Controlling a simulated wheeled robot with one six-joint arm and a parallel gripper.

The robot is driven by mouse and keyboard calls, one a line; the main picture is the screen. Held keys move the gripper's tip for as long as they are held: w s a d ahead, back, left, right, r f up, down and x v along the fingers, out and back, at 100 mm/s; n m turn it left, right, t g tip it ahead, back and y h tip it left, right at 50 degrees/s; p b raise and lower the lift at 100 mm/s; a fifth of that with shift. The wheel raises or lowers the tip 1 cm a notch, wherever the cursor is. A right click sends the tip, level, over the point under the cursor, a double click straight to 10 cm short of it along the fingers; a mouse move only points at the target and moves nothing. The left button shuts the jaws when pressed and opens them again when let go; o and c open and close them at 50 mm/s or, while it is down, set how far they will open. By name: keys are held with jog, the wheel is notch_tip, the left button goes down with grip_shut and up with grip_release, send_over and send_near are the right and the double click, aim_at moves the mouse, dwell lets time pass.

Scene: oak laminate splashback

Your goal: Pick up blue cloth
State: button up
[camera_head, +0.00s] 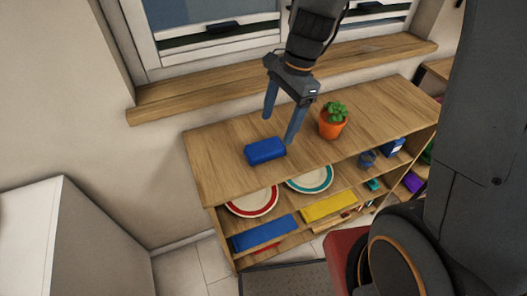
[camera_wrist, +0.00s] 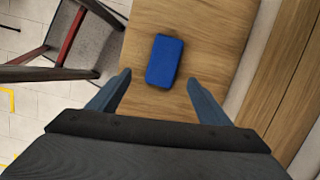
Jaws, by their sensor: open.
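The blue cloth (camera_head: 265,151) is a small folded block lying on the wooden top of the shelf unit, near its front left edge. In the wrist view the blue cloth (camera_wrist: 164,61) lies beyond the fingertips, between the lines of the two fingers. My gripper (camera_head: 279,130) is open and empty above the shelf top, just behind and to the right of the cloth in the head view. In the wrist view my gripper (camera_wrist: 158,78) has its two blue-grey fingers spread wide. The fingers appear apart from the cloth.
An orange pot with a green plant (camera_head: 333,122) stands right of my gripper. The shelf unit's top (camera_head: 215,158) is clear left of the cloth. Below are a red-rimmed plate (camera_head: 252,203), a teal-rimmed plate (camera_head: 311,180), and blue and yellow folded items. A window sill (camera_head: 190,97) runs behind.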

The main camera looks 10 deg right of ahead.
aim_at(265, 147)
jog(key=shift+w+a+f+m, duration=0.45)
jog(key=shift+a+m, duration=0.2)
jog(key=shift+m, duration=0.05)
jog(key=shift+a+f, duration=0.15)
jog(key=shift+f, duration=0.2)
jog(key=shift+s+p+x, duration=0.15)
jog(key=shift+p+x, duration=0.1)
jog(key=shift+x, duration=1.45)
jog(key=shift+s+p+x, duration=0.15)
jog(key=shift+p+x, duration=0.05)
jog(key=shift+x, duration=1.5)
jog(key=c, duration=1.1)
jog(key=shift+c, duration=0.2)
jog(key=shift+r, duration=0.15)
jog(key=a+v, duration=0.2)
jog(key=v, duration=0.7)
jog(key=shift+s+r, duration=0.25)
jog(key=shift+r, duration=0.3)
